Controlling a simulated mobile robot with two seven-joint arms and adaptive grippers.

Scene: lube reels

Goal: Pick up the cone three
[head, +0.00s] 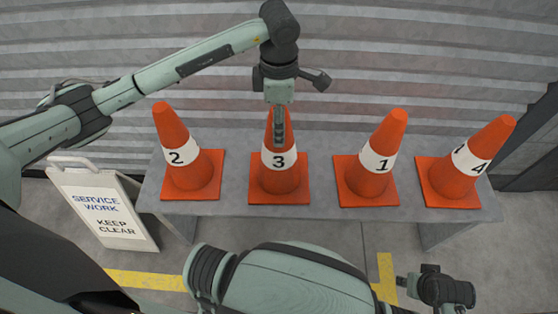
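Cone three (268,179) is an orange cone with a white band marked 3, standing upright on a grey table (330,208), second from the left. My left gripper (280,138) points down over its top. One dark finger lies in front of the upper cone and reaches the white band. The other finger is hidden, so I cannot tell whether it grips. A dark end part of my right arm (445,290) shows at the lower right, in front of the table; its fingers cannot be made out.
Cone two (190,178) stands left of cone three, cone one (368,184) to its right, and cone four (452,187) at the far right. A white service sign (103,212) stands on the floor at the left. A corrugated wall (400,60) rises behind the table.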

